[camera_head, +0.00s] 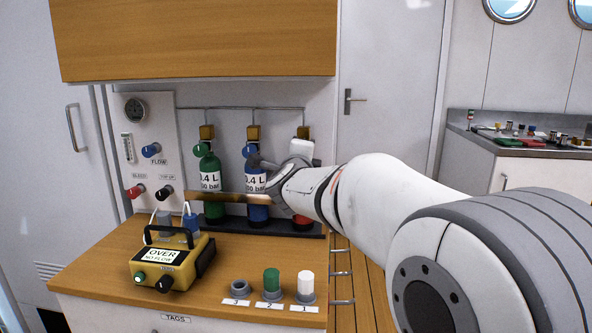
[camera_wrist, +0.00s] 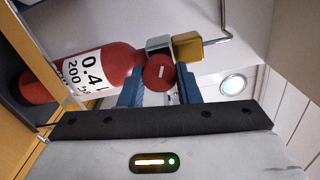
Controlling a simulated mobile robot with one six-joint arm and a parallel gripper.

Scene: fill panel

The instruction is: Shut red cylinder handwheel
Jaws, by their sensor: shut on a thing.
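The red cylinder (camera_wrist: 113,62) lies sideways across the wrist view, with a white "0.4 L 200" label. Its red handwheel (camera_wrist: 158,72) sits at the valve, below the brass block. My gripper (camera_wrist: 162,88) has its blue fingers on both sides of the handwheel and is shut on it. In the head view my arm hides most of the red cylinder, and only its red base (camera_head: 302,222) shows. My gripper (camera_head: 293,160) is at the cylinder's top there, partly hidden by my wrist.
A green cylinder (camera_head: 211,190) and a blue cylinder (camera_head: 257,205) stand left of my gripper in the same rack. A yellow meter (camera_head: 172,262) reading "OVER NO FLOW" and several tag holders stand on the wooden counter (camera_head: 225,265). A wooden cabinet (camera_head: 190,40) hangs above.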

